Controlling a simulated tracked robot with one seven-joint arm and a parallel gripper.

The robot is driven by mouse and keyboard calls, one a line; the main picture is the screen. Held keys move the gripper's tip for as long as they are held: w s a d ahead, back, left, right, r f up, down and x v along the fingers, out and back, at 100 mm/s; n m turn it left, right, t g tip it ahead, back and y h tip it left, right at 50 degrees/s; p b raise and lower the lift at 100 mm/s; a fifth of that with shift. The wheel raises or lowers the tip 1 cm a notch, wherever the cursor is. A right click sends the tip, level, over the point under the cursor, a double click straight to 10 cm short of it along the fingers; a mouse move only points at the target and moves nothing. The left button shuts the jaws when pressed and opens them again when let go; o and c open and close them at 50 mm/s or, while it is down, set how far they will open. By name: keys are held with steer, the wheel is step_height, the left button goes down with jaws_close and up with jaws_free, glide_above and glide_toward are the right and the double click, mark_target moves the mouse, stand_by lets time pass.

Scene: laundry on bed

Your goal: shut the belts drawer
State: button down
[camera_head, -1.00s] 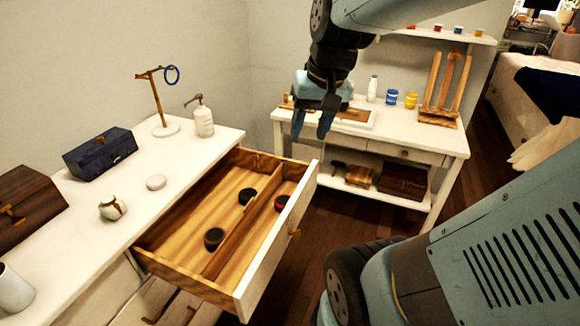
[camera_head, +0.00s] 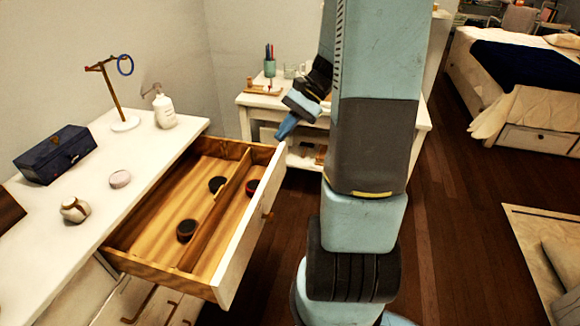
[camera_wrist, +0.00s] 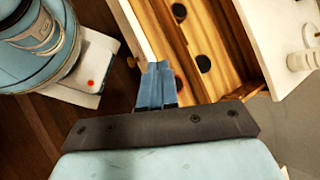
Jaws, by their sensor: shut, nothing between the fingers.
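The belts drawer (camera_head: 243,240) is pulled well out of the white dresser. Its wooden inside has a lengthwise divider, and dark rolled belts (camera_head: 187,230) lie on both sides of it. My gripper (camera_head: 285,129) is shut and empty, by the drawer's far front corner. In the wrist view, the closed fingertips (camera_wrist: 156,68) overlap the end of the drawer's white front (camera_wrist: 137,25), beside a small knob (camera_wrist: 132,62). I cannot tell whether they touch it. My arm hides part of the side table behind.
The dresser top (camera_head: 120,165) holds a dark blue box (camera_head: 55,153), a small jar (camera_head: 74,209), a round pale item (camera_head: 120,179), a pump bottle (camera_head: 164,110) and a stand with a blue ring (camera_head: 112,90). A white side table (camera_head: 255,103) stands behind. Wooden floor lies open at right.

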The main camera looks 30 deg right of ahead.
steer(key=w+d+f+m+t+y, duration=0.3)
steer(key=d+f+m+t+y, duration=0.2)
steer(key=d+f+m, duration=0.45)
steer(key=m+t+h, duration=0.1)
steer(key=m+t, duration=0.6)
steer(key=t, duration=0.1)
glide_toward(283, 165)
steer(key=shift+n, duration=0.25)
steer(key=x, duration=0.6)
steer(key=shift+s+a+r, duration=0.1)
steer(key=shift+a+r, duration=0.15)
steer(key=shift+a, duration=0.35)
steer(key=shift+w, duration=0.25)
